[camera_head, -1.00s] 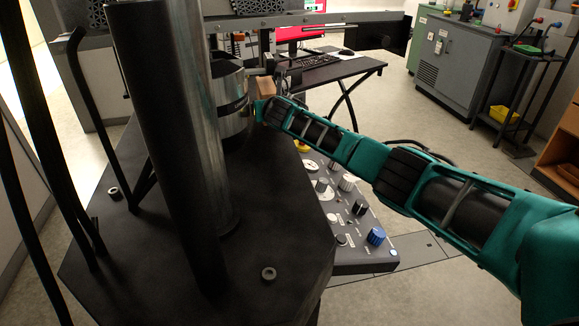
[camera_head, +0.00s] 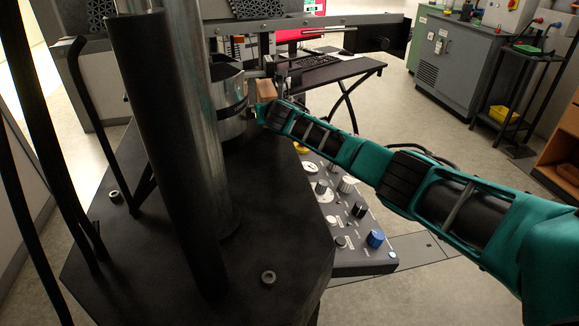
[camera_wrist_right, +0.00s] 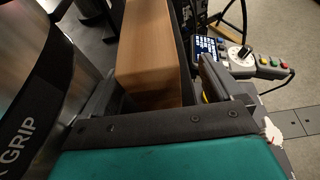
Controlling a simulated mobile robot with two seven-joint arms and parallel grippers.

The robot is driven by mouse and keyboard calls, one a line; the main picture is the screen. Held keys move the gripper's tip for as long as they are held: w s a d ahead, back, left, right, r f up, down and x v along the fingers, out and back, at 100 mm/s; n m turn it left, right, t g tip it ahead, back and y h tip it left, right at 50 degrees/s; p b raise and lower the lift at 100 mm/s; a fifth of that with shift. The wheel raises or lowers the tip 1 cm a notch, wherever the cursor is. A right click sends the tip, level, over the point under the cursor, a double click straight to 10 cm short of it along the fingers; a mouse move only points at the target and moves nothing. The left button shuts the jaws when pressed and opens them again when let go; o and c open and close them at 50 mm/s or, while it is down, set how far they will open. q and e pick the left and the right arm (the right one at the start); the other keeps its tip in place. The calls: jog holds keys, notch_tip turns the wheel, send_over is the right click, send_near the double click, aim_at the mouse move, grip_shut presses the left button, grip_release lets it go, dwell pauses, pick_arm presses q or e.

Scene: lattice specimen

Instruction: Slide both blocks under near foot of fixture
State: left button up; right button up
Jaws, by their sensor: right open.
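One wooden block (camera_wrist_right: 150,45) shows in the right wrist view, long and light brown, with its near end between the two dark fingers of my right gripper (camera_wrist_right: 158,88). The fingers stand apart, and a gap shows beside the right finger. I cannot tell whether the left finger touches the block. In the head view a brown piece of wood (camera_head: 265,88) shows just beyond my teal right arm's end, beside the metal grip drum (camera_head: 231,100). A dark lattice piece (camera_head: 257,8) is at the top edge. The second block and the fixture's near foot are not clearly visible. My left gripper is out of view.
A thick dark column (camera_head: 165,150) stands on a black base plate (camera_head: 255,235) at left. A control panel (camera_head: 345,215) with knobs lies below my right arm. A horizontal beam (camera_head: 330,18) crosses behind. In the wrist view the drum (camera_wrist_right: 40,90) is close on the left.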

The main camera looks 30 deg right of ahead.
jog(key=shift+s+a+r+p, duration=0.35)
jog(key=shift+s+p, duration=0.2)
jog(key=shift+p, duration=0.2)
jog(key=shift+s+a+r+p, duration=0.25)
jog(key=shift+s+a+p, duration=0.2)
jog(key=shift+p, duration=0.3)
jog(key=shift+s, duration=0.4)
jog(key=shift+v, duration=2.15)
jog(key=shift+s, duration=0.1)
jog(key=shift+d+r, duration=0.1)
jog(key=shift+s, duration=0.1)
